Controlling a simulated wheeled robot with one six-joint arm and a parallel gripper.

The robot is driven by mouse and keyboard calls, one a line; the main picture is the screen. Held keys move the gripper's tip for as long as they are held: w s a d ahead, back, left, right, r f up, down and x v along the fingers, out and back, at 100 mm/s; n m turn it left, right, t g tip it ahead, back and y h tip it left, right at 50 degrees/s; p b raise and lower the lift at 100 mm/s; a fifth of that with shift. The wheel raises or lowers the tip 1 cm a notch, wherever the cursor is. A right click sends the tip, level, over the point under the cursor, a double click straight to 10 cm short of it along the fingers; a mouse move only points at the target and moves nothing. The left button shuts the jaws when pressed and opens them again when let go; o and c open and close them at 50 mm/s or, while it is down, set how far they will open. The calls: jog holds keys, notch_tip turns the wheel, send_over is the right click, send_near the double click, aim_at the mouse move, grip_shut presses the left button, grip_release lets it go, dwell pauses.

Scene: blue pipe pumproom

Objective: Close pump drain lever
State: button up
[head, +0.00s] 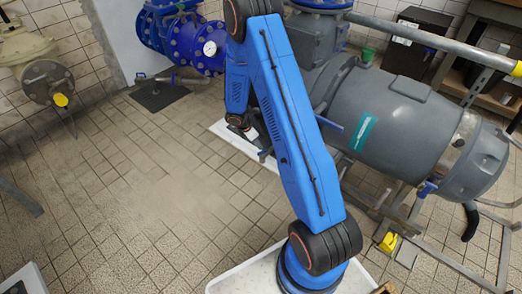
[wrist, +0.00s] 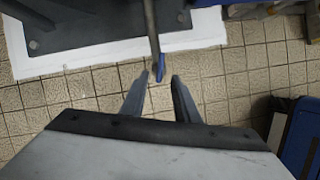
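In the wrist view, a blue lever tip (wrist: 160,62) points toward my gripper from below a dark upright bar. My gripper (wrist: 160,76) is open, its two grey fingers apart with floor tiles showing between them. The lever tip lies in line with the gap, just beyond the fingertips; I cannot tell how far away it is. In the head view, the grey pump (head: 400,115) stands right of my blue arm. A small blue lever (head: 265,154) shows low beside the arm, near its wrist end. My arm hides part of the pump, and the fingers are not clear there.
Another blue lever (head: 330,123) is on the pump's near side, and a blue fitting (head: 427,189) sits at its right end. A grey rail (head: 425,36) crosses at the upper right. A yellow item (head: 387,243) lies low right. The tiled floor (head: 130,200) at left is clear.

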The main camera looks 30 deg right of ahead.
aim_at(262, 151)
jog(key=shift+x, duration=3.55)
grip_shut()
